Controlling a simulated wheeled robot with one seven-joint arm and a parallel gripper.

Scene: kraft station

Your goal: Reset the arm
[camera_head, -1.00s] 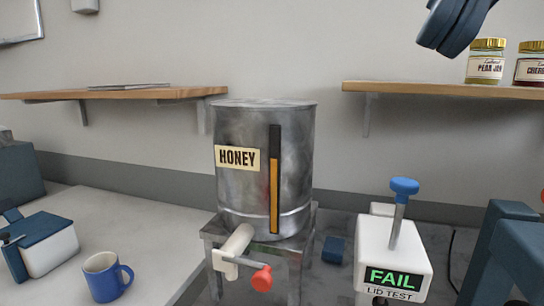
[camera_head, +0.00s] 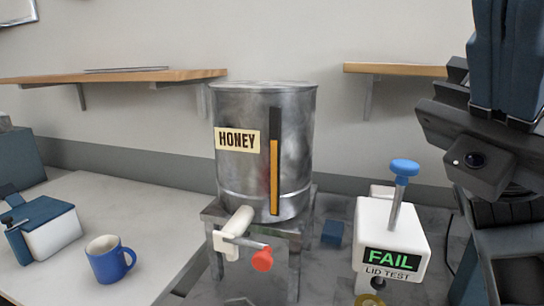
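My arm shows at the right edge of the head view, as dark blue and black links with a small camera housing. The fingertips of my gripper cannot be made out, so I cannot tell its state or whether it holds anything. The arm stands to the right of the white lid tester (camera_head: 390,232), which has a blue knob on a rod and a screen reading FAIL. It hides the right part of the right shelf.
A metal honey tank (camera_head: 290,150) stands on a metal stand (camera_head: 293,265), its red-handled tap facing front. A blue mug (camera_head: 110,259) and a blue-and-white box (camera_head: 50,232) stand on the left counter. Wooden shelves hang left (camera_head: 130,75) and right (camera_head: 390,69). A yellow ring-shaped thing (camera_head: 369,300) shows at the bottom edge.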

